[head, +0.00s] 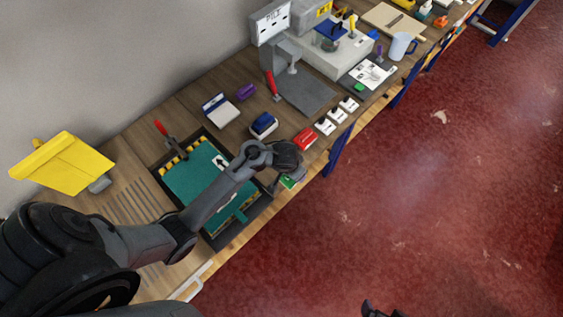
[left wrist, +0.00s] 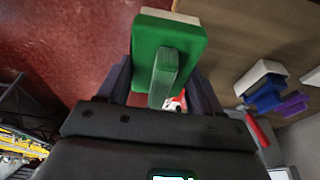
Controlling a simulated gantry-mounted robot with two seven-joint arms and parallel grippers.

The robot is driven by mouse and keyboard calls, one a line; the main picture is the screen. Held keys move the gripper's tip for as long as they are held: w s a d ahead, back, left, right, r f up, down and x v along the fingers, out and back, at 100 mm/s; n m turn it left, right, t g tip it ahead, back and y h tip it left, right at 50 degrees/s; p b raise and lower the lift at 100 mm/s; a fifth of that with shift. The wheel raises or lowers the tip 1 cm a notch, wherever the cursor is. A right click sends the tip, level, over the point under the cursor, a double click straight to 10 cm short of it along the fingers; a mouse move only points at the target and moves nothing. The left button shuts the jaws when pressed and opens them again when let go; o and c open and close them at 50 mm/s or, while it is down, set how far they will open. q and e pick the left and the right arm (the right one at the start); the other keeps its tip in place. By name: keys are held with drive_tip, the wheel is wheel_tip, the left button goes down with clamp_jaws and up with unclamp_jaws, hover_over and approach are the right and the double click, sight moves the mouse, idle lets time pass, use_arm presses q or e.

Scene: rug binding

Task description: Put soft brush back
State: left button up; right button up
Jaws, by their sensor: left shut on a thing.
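A green block-shaped brush with a raised grip and a pale underside (left wrist: 168,45) is held between the fingers of my left gripper (left wrist: 165,88). In the head view the green brush (head: 288,182) shows small below my left gripper (head: 284,172), near the front edge of the bench. I cannot tell there whether it touches the bench. A dark tip at the bottom edge of the head view appears to be my right gripper (head: 376,309), mostly out of frame over the red floor.
A blue brush (head: 263,122) and a red block (head: 305,138) lie on the bench beyond my left gripper. White labelled pieces (head: 325,127) line the front edge. A teal mat in a dark tray (head: 188,185) lies under my left arm. A purple block (head: 245,91) is farther back.

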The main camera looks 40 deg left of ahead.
use_arm(q)
drive_tip(key=w+a+f, duration=0.1)
drive_tip(key=a+f, duration=0.1)
drive_tip(key=a, duration=0.1)
drive_tip(key=w+a+f, duration=0.1)
drive_tip(key=a+f, duration=0.1)
drive_tip(key=a, duration=0.1)
drive_tip(key=w+a+f+b, duration=0.1)
drive_tip(key=a+f, duration=0.1)
drive_tip(key=a, duration=0.1)
drive_tip(key=shift+w+a, duration=0.25)
drive_tip(key=shift+a, duration=0.1)
drive_tip(key=shift+f+b, duration=0.45)
drive_tip(key=shift+f, duration=1.55)
drive_tip(key=shift+f, duration=0.15)
drive_tip(key=o, duration=1.4)
